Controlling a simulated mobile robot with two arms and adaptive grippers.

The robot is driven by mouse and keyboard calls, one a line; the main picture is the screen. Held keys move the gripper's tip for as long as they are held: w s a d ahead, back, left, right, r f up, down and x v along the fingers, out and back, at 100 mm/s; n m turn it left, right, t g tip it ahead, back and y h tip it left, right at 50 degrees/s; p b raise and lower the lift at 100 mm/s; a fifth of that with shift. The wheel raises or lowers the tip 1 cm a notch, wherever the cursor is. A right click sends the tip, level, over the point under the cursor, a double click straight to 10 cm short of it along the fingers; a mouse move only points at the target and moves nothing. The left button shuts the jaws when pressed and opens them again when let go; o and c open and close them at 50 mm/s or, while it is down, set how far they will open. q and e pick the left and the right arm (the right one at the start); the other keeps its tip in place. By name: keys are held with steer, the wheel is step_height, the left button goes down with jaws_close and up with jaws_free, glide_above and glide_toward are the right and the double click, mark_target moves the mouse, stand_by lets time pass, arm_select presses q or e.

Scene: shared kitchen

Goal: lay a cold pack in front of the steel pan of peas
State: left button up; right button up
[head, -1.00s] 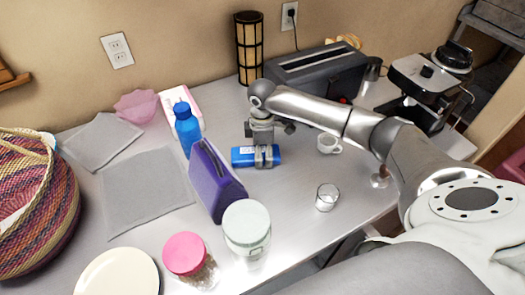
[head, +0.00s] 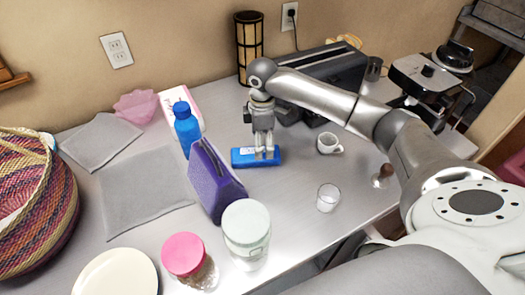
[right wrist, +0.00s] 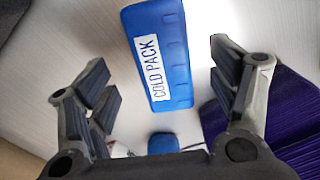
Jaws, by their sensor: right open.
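A blue cold pack (head: 242,158) with a white label lies flat on the grey counter, to the right of a purple case. In the right wrist view the cold pack (right wrist: 160,50) shows its "COLD PACK" lettering, between and beyond the fingers. My right gripper (head: 265,155) points down just above the pack. Its fingers stand apart and hold nothing, as the right wrist view also shows (right wrist: 163,88). I see no steel pan of peas in either view. My left gripper is not in view.
The purple case (head: 216,182) and blue bottle (head: 186,128) stand close left of the pack. A white cup (head: 328,143) and a glass (head: 328,197) are to its right. A dark toaster (head: 322,75) is behind. Jars (head: 246,232) stand in front. Some counter before the pack is clear.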

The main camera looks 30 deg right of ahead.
step_height(320, 180, up, 7)
steer(key=shift+b, duration=0.4)
steer(key=shift+f, duration=0.15)
